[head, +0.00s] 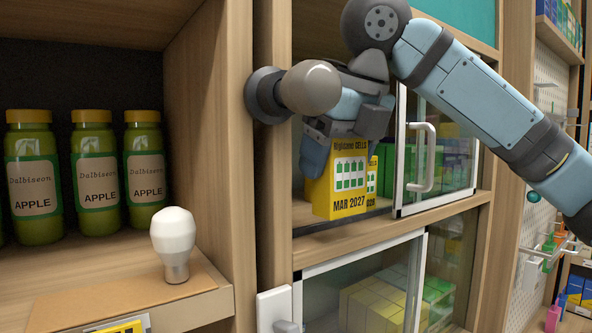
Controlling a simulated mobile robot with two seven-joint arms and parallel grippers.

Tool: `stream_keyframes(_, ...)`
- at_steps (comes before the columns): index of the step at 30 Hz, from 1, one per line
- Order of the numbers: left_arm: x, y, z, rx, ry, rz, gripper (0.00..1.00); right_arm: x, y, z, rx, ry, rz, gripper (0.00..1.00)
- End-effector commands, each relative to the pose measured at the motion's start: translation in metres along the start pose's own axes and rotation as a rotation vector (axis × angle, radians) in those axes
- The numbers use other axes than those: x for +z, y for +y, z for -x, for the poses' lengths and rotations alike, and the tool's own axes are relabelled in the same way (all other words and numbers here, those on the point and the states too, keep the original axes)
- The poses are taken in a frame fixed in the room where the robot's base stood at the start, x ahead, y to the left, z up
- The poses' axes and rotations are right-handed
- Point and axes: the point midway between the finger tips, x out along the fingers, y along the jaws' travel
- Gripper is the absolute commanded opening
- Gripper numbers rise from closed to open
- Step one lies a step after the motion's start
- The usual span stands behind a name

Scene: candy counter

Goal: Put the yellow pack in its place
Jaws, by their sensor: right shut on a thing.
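The yellow pack (337,191) with green cell pictures and "MAR 2027" on its front is upright in the open cabinet compartment on the right. My right gripper (345,147) reaches in from the upper right and is shut on its upper part. The pack's base is at or just above the compartment floor (318,227); I cannot tell if it touches. Another yellow pack (372,176) shows partly behind it, mostly hidden. My left gripper is not in view.
A glass door with a white handle (421,157) stands right of the pack. A wooden upright (271,190) is on the left. Green apple bottles (93,170) and a white bulb-shaped thing (173,244) stand on the left shelf. A lower glass door (368,290) covers boxes.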

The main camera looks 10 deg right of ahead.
Motion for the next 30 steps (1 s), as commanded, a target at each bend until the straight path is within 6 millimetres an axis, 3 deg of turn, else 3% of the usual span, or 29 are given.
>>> stream_keyframes(6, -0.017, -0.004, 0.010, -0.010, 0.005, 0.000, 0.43, 0.051, 0.000, -0.017, -0.001, 0.002, -0.002, 0.38)
stream_keyframes(16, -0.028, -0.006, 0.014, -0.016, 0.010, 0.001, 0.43, 0.084, 0.000, -0.032, -0.001, 0.000, -0.001, 0.38)
stream_keyframes(22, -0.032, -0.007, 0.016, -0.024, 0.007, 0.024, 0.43, 0.069, -0.001, -0.060, -0.002, 0.001, 0.000, 0.38)
stream_keyframes(30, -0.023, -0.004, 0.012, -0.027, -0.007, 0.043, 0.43, 0.067, 0.000, -0.066, 0.000, 0.000, -0.001, 0.38)
